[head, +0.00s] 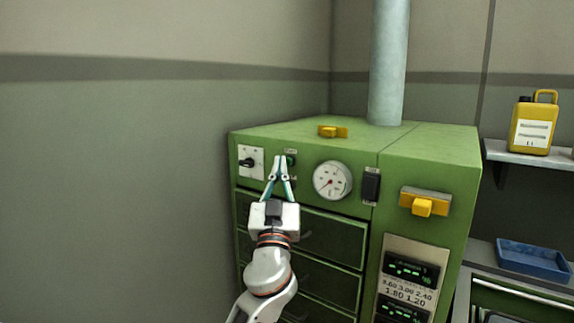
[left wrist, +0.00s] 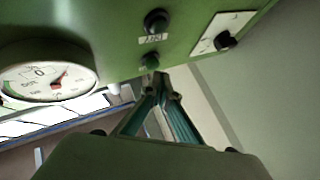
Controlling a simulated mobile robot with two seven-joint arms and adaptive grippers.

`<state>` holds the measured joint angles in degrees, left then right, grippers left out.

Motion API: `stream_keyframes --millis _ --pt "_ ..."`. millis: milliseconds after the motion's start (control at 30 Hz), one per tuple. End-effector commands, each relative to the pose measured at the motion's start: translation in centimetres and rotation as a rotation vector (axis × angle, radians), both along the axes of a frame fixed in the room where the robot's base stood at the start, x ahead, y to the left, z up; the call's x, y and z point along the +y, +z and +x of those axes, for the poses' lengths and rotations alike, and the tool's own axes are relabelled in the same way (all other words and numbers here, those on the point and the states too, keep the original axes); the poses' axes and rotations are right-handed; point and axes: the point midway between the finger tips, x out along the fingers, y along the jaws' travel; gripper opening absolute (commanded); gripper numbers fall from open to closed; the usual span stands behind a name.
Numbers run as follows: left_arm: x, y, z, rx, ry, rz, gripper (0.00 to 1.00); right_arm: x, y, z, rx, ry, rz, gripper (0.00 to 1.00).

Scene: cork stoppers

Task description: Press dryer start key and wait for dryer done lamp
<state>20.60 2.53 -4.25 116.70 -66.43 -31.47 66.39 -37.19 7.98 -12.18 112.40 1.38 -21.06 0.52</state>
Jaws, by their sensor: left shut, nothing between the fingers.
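The green dryer cabinet (head: 400,145) stands against the wall. On its upper front panel, a small green round piece (head: 291,160) sits just right of my left gripper's tips; it also shows in the left wrist view (left wrist: 149,62). A dark round piece (left wrist: 156,21) with a small label (left wrist: 152,38) lies in line with it. I cannot tell for sure which is the start key and which the done lamp, nor whether either is lit. My left gripper (head: 280,158) is shut and empty, its tips close to the panel by the green piece; contact is unclear. My right gripper is not in view.
A rotary switch (head: 247,162) is left of the tips, a round gauge (head: 332,181) right. Drawers (head: 334,236) lie below. A yellow handle (head: 424,202) and displays (head: 411,271) are further right. A yellow canister (head: 533,126) and blue tray (head: 532,259) stand at far right.

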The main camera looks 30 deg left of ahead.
Motion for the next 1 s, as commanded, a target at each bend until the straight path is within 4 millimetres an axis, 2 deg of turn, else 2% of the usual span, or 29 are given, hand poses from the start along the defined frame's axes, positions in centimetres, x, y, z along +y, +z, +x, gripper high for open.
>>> stream_keyframes --millis 1000 --pt "-0.03 -0.11 0.85 0.002 0.0 -0.001 0.0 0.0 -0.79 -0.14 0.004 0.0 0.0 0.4"
